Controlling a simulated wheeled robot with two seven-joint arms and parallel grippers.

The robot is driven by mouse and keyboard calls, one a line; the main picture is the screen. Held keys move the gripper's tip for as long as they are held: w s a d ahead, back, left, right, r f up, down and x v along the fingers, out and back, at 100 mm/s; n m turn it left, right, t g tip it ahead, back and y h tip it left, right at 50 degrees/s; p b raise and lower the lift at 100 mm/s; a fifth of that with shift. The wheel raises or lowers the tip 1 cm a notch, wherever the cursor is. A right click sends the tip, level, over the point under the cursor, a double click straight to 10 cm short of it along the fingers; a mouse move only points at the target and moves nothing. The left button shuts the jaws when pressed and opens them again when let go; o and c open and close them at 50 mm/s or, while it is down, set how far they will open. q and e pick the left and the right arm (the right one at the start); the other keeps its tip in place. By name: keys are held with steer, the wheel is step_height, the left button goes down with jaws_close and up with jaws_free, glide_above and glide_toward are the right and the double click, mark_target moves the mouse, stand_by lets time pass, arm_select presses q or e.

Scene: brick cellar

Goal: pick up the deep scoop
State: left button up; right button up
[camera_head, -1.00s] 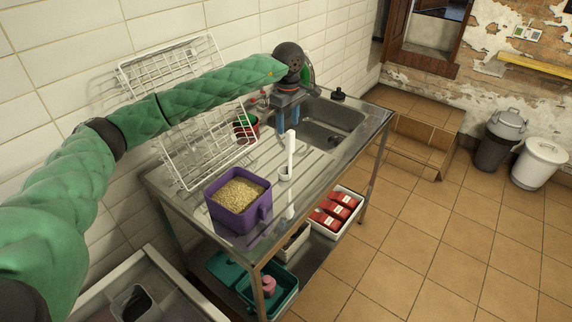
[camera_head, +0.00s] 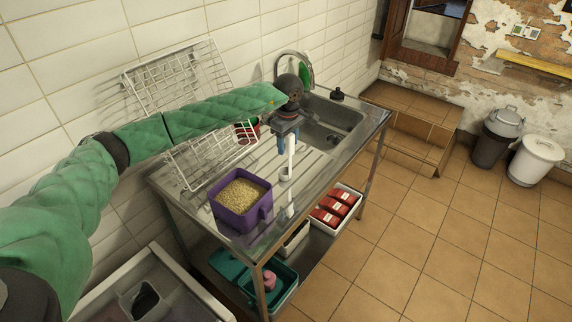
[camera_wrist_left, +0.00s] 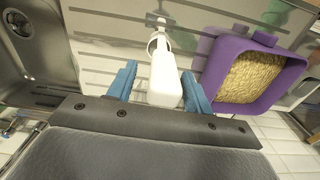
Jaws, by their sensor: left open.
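The deep scoop (camera_head: 285,174) is white, with a small round cup resting on the steel worktop and a long handle standing up from it. My left gripper (camera_head: 287,142) is over it, pointing down, with its blue fingers around the upper handle. In the left wrist view the scoop's handle (camera_wrist_left: 163,80) lies between the two open fingers, with gaps at both sides. The cup shows beyond it, partly hidden by the handle. My right gripper is in neither view.
A purple tub (camera_head: 241,198) of grain stands close to the scoop at the table's front. A white wire rack (camera_head: 211,160) leans at the back left. The sink (camera_head: 331,122) lies to the right. The lower shelf holds a box of red packets (camera_head: 330,211).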

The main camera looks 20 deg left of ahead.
arm_select(q)
steer(key=shift+f, duration=0.25)
steer(key=c, duration=1.1)
steer(key=shift+o, duration=0.2)
